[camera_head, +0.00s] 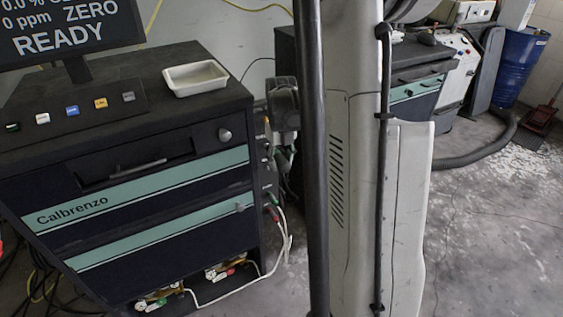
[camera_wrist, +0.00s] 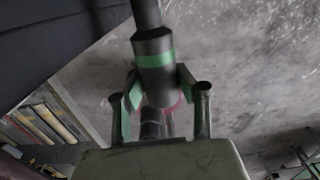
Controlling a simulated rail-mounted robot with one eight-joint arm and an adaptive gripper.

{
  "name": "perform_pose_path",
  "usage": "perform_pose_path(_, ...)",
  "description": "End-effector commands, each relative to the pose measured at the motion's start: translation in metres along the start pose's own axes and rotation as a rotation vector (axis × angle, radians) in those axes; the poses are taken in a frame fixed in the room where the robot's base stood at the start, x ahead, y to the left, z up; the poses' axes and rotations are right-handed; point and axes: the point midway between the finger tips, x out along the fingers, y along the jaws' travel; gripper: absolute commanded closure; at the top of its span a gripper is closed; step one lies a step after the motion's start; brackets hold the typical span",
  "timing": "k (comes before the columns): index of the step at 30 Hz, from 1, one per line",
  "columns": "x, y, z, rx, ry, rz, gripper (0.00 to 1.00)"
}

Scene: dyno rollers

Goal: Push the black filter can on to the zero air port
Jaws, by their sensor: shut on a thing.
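In the wrist view a black can with a green band (camera_wrist: 153,62) stands between the two fingers of my gripper (camera_wrist: 160,92). The gripper is shut on it, with greenish finger pads at its sides. A thinner black neck extends from the can toward the top of the picture. A dark ribbed part and a reddish part show between the fingers, partly hidden. In the head view the right side of the Calbrenzo cabinet (camera_head: 125,192) carries several small fittings, including a green one (camera_head: 272,199). I cannot tell which is the zero air port, or whether the can touches it.
A white tray (camera_head: 196,78) and a monitor reading READY (camera_head: 66,32) stand on the cabinet. White hoses (camera_head: 287,240) hang at its right side. A second cabinet (camera_head: 415,85) and a blue barrel (camera_head: 520,65) stand behind.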

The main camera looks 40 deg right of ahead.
Motion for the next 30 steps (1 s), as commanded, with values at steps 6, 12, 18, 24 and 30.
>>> perform_pose_path(6,-0.001,0.000,0.007,-0.001,-0.005,-0.001,0.97)
perform_pose_path(12,-0.002,-0.001,0.012,-0.001,-0.008,-0.001,0.97)
perform_pose_path(18,-0.002,0.000,0.016,-0.002,-0.008,0.000,0.97)
perform_pose_path(24,-0.002,0.000,0.019,-0.003,-0.008,0.001,0.97)
perform_pose_path(30,-0.003,0.001,0.020,-0.004,-0.009,0.001,0.97)
